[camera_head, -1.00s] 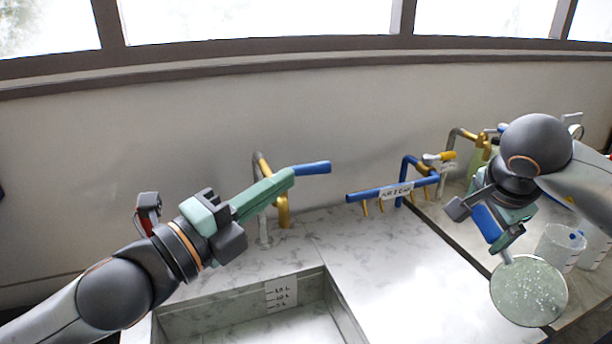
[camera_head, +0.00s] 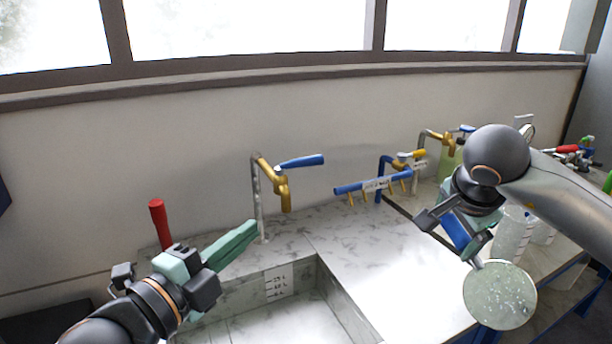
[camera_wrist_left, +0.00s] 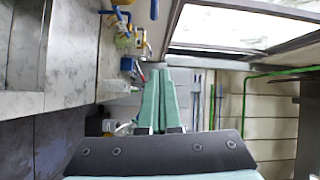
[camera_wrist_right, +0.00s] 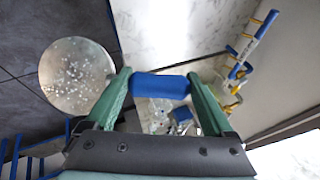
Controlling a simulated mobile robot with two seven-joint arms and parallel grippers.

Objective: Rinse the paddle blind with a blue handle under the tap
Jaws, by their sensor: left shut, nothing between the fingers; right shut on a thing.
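The paddle blind (camera_head: 500,295) is a round speckled grey-green disc with a blue handle (camera_head: 455,232). It hangs tilted over the counter's right front edge. My right gripper (camera_head: 468,238) is shut on the blue handle, which also shows between the fingers in the right wrist view (camera_wrist_right: 160,86). The disc shows at left there (camera_wrist_right: 76,77). The tap (camera_head: 283,190) is brass on a grey pipe with a blue lever (camera_head: 302,161), behind the sink (camera_head: 345,310). No water stream shows. My left gripper (camera_head: 254,228) is shut and empty, low in front of the tap's pipe.
A blue rack with brass hooks (camera_head: 372,184) stands right of the tap. A second tap (camera_head: 408,163) is farther right. Clear beakers (camera_head: 512,232) stand behind the right gripper. A red handle (camera_head: 160,222) stands at left. The counter right of the sink (camera_head: 390,270) is clear.

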